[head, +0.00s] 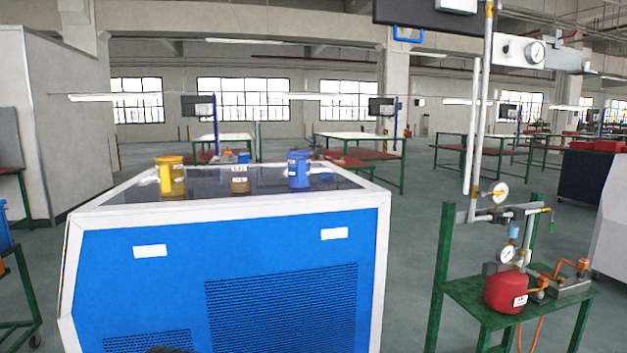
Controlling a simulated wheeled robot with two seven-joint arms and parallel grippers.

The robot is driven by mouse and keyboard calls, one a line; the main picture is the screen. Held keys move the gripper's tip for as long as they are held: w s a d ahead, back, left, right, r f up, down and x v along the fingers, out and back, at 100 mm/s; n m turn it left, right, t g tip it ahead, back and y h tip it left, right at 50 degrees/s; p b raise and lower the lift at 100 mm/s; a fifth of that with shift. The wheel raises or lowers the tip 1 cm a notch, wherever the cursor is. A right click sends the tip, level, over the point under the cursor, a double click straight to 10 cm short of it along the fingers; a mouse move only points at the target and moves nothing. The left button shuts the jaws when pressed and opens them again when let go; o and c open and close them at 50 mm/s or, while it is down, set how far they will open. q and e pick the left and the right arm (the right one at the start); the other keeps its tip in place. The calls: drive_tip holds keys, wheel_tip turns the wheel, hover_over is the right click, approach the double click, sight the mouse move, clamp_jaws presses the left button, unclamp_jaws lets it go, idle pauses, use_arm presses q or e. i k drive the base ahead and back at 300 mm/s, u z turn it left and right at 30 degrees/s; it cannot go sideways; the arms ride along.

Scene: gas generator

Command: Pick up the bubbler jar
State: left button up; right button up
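Three jars stand upright on the dark top of the blue and white machine (230,223) in the head view. A yellow jar (171,176) is on the left, a smaller brownish-gold jar (240,180) is in the middle and a blue jar (299,169) is on the right. Each has a pale label. I cannot tell from their looks which one is the bubbler jar. Neither gripper can be made out in the view. A small dark shape shows at the bottom edge, too little of it to identify.
A green stand (465,291) with a red tank (505,291), gauges and upright pipes is to the right of the machine. A grey panel wall (66,120) is at the left. Worktables stand behind. Open floor (411,215) lies between the machine and the stand.

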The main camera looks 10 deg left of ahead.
sight(240, 176)
drive_tip(key=z, duration=0.5)
drive_tip(key=i, duration=1.05)
drive_tip(key=u, duration=0.7)
